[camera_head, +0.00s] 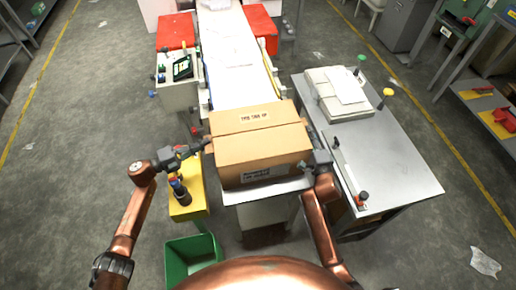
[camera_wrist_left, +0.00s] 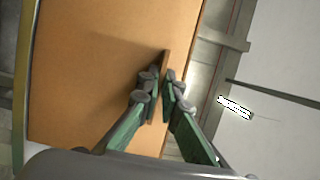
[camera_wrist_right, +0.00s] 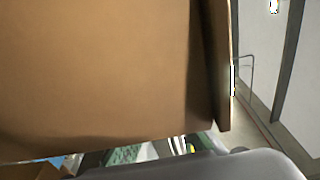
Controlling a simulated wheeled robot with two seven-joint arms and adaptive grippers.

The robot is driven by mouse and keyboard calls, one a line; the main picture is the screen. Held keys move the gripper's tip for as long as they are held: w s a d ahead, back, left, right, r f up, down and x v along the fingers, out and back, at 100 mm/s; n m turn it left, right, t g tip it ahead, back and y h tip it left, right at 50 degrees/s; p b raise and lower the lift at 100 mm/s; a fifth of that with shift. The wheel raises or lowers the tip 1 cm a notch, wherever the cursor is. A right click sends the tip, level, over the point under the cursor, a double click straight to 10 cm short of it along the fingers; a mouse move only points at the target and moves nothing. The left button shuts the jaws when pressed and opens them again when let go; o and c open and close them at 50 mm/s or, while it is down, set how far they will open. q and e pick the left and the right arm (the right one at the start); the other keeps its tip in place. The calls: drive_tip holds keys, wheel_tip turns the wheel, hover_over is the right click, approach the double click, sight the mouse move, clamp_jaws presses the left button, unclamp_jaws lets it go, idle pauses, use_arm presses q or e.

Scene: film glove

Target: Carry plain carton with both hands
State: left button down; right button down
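The plain carton (camera_head: 262,150) is a brown closed box with a label on its top and one on its near face. It is at the near end of the white conveyor, over a pale stand (camera_head: 262,195); I cannot tell if it rests fully on it. My left gripper (camera_head: 208,146) is at its left side. In the left wrist view, the gripper's fingers (camera_wrist_left: 163,88) are closed on a thin cardboard edge of the carton (camera_wrist_left: 100,70). My right gripper (camera_head: 309,166) is at its right side.
A grey table (camera_head: 385,165) stands close on the right, with stacked papers (camera_head: 338,92) on it. A yellow stand (camera_head: 187,205) and a green bin (camera_head: 192,257) are at the near left. Red boxes (camera_head: 176,31) flank the conveyor (camera_head: 232,65). Floor is open farther left.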

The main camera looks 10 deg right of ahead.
use_arm(q)
drive_tip(key=shift+r, duration=0.1)
use_arm(e)
drive_tip(key=shift+r, duration=0.1)
idle(0.4)
